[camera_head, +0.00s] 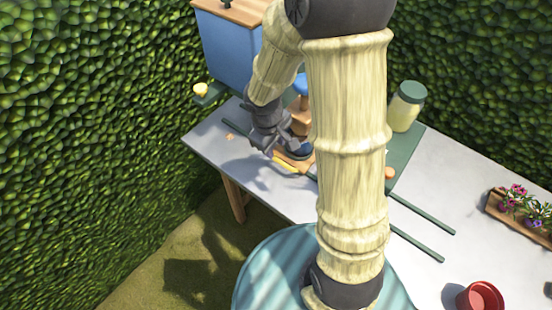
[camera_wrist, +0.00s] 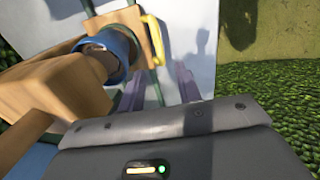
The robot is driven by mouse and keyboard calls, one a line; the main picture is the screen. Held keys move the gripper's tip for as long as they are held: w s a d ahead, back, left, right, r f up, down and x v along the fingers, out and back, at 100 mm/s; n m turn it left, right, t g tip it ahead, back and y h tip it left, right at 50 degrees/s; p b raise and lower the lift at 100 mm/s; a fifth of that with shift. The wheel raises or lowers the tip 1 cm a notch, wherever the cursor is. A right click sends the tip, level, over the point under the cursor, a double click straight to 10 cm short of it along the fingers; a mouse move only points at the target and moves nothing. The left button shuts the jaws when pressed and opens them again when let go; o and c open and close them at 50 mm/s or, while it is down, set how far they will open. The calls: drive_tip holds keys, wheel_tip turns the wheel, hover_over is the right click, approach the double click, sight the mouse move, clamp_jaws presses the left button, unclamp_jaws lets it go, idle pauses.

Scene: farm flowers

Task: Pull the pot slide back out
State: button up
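The pot slide is a wooden carriage (camera_wrist: 128,20) with a yellow handle (camera_wrist: 154,44) on its side. A blue pot (camera_wrist: 108,46) stands on it, under wooden machine parts. In the head view the yellow handle (camera_head: 285,165) shows at the slide's near edge, and the pot is mostly hidden by my arm. My gripper (camera_head: 284,143) is close above and beside the slide. In the wrist view the two fingers of my gripper (camera_wrist: 160,88) are apart with nothing between them. The handle lies ahead of them, apart from the fingertips.
Two green rails (camera_head: 422,214) run along the grey table (camera_head: 455,200). A blue box (camera_head: 226,48) stands behind, with a jar (camera_head: 405,107) at the back right. A red pot (camera_head: 480,298) and a flower planter (camera_head: 520,216) are at the right. Hedges close in the back and left.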

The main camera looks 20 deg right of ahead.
sight(278, 161)
drive_tip(key=f, duration=0.2)
drive_tip(key=f+b, duration=0.1)
drive_tip(key=f, duration=0.2)
drive_tip(key=w+d+f, duration=0.1)
drive_tip(key=f, duration=0.1)
drive_tip(key=shift+d+f+b, duration=0.1)
drive_tip(key=shift+f+b, duration=0.2)
drive_tip(key=shift+b, duration=0.05)
clamp_jaws()
